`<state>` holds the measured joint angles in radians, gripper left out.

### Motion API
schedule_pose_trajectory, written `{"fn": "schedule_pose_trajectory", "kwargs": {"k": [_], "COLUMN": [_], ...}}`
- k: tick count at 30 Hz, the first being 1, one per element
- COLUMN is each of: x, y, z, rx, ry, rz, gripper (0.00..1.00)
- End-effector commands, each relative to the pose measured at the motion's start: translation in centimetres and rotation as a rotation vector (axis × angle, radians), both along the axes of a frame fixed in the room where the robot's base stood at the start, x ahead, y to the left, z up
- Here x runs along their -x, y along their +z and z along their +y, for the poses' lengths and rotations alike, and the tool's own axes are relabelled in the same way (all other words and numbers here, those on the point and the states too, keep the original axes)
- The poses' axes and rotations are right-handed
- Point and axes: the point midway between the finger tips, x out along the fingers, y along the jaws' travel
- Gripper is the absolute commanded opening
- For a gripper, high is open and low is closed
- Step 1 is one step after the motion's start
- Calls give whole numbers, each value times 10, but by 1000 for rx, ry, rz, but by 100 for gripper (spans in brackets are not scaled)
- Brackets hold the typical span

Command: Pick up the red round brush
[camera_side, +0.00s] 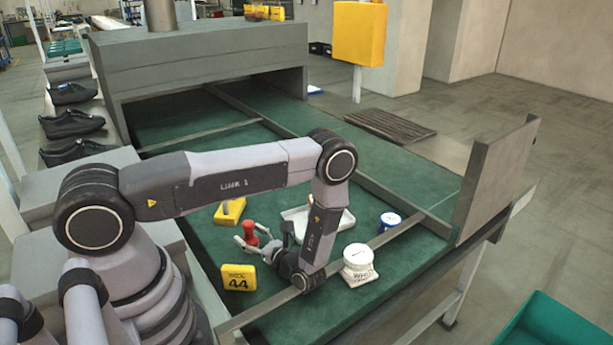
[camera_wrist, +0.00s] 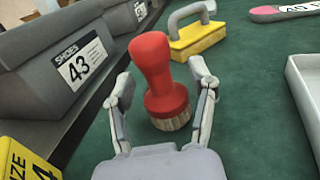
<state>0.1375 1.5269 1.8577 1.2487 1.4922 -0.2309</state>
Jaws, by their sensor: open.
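The red round brush (camera_wrist: 160,75) stands upright on the green belt, its pale bristles down, in the middle of the wrist view. It also shows in the side view (camera_side: 249,234), just beyond my gripper's jaws. My gripper (camera_wrist: 162,84) is open, with one finger on each side of the brush and a visible gap to it on both sides. In the side view my gripper (camera_side: 250,243) reaches low over the belt toward the brush. The palm hides a little of the belt below the brush in the wrist view.
A yellow block with a grey handle (camera_wrist: 197,38) lies beyond the brush. A white tray (camera_wrist: 302,85) is at right. A yellow size 44 block (camera_side: 239,277), white jar (camera_side: 358,262) and blue-sided tin (camera_side: 390,220) stand nearby. A grey box labelled 43 (camera_wrist: 60,75) borders the left.

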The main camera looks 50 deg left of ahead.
Motion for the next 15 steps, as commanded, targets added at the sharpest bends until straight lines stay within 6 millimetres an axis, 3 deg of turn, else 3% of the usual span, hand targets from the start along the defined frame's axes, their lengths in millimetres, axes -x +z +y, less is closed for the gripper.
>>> {"fn": "schedule_pose_trajectory", "kwargs": {"k": [8, 15], "x": [1, 1], "y": [0, 0], "z": [4, 4], "rx": [0, 0], "ry": [-1, -1], "rz": [1, 0], "gripper": [57, 26]}}
